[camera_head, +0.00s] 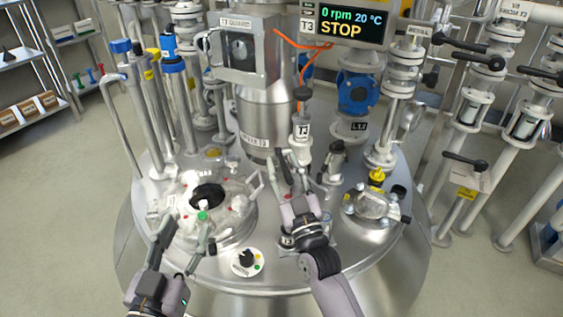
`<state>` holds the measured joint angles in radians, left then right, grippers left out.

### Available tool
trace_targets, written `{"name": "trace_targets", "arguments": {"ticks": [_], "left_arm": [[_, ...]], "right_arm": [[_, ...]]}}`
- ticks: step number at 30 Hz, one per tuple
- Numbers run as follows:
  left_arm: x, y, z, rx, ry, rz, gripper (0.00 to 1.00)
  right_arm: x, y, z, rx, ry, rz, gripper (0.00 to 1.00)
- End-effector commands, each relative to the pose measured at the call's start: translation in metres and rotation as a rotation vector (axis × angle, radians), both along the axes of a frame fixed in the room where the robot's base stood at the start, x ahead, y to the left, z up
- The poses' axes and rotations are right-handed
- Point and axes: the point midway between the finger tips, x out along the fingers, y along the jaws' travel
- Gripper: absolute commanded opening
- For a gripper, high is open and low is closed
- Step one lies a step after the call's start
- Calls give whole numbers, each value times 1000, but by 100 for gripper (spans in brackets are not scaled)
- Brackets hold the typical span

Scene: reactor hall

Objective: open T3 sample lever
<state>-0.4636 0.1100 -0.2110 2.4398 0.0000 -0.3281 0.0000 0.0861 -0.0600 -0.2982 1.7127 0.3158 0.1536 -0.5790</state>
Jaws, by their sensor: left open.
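A white fitting labelled T3 (302,131) stands upright on the reactor lid, with a dark knob (301,93) on its top. I cannot tell for sure which part is the sample lever. My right gripper (290,168) is just below and in front of the T3 fitting, its fingers pointing away from me. Its fingers overlap the fittings behind, so its opening and any contact are unclear. My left gripper (187,226) is open, at the front left of the lid, in front of the round port (207,195) with a dark centre.
A dial with a black knob (246,259) sits at the lid's front. A clamped fitting (375,204) is at the right. A screen (341,23) reads 0 rpm, 20 °C, STOP. Pipes and black-handled valves (467,48) crowd the right; blue-capped tubes (174,66) stand left.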

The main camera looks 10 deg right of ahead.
Motion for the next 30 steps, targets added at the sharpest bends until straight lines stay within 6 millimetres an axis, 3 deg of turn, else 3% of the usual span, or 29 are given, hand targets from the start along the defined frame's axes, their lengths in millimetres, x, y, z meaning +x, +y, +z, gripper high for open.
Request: {"name": "trace_targets", "arguments": {"ticks": [6, 16, 30], "left_arm": [[-1, -2, 16, -23, -87, -5, 47], [-1, -2, 19, -27, -100, -5, 47], [-1, -2, 19, -26, -100, -5, 47]], "right_arm": [[19, 4, 7, 2, 1, 0, 33], [21, 5, 8, 1, 2, 0, 32], [21, 5, 8, 1, 1, -1, 1]]}}
